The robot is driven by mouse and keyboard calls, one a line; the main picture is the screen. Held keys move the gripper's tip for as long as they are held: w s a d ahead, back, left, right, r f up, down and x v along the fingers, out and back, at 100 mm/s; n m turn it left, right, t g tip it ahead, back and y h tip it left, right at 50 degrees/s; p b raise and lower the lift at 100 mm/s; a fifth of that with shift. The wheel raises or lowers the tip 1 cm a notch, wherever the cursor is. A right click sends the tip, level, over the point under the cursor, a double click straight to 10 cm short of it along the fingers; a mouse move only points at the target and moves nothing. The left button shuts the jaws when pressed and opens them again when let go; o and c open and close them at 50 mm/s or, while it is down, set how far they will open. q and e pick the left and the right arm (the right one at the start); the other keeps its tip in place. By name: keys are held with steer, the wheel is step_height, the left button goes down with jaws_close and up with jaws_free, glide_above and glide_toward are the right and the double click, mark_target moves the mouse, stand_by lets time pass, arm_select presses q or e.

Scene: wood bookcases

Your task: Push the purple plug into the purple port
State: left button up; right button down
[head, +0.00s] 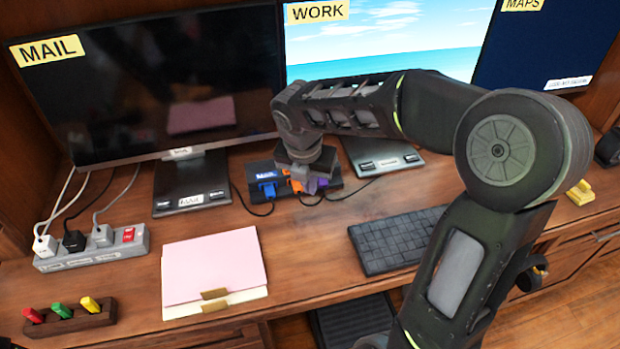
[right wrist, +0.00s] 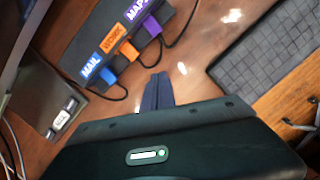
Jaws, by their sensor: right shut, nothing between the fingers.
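The purple plug (right wrist: 152,25) is at the front edge of the dark hub, in line with the purple port's label (right wrist: 138,8). In the right wrist view I cannot tell how deep it sits. In the head view my right arm hides most of this spot, and only a bit of purple shows. My right gripper (right wrist: 158,88) is shut and empty. Its fingertips are over the bare desk in front of the hub, apart from the plugs in the right wrist view. My left gripper is not in view.
The hub (head: 259,169) also bears a blue plug (right wrist: 107,76) and an orange plug (right wrist: 129,49), with black cables looping over the desk. A keyboard (head: 398,240) lies to the right, pink folders (head: 213,268) to the left. Monitor stands (head: 193,182) are close behind.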

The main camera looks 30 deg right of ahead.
steer(key=x, duration=0.7)
steer(key=shift+f+b, duration=0.1)
steer(key=shift+b, duration=0.3)
steer(key=shift+w+d+p, duration=0.35)
steer(key=shift+w+d, duration=0.45)
steer(key=shift+d, duration=0.3)
steer(key=shift+w+d, duration=0.4)
steer(key=shift+d, duration=0.1)
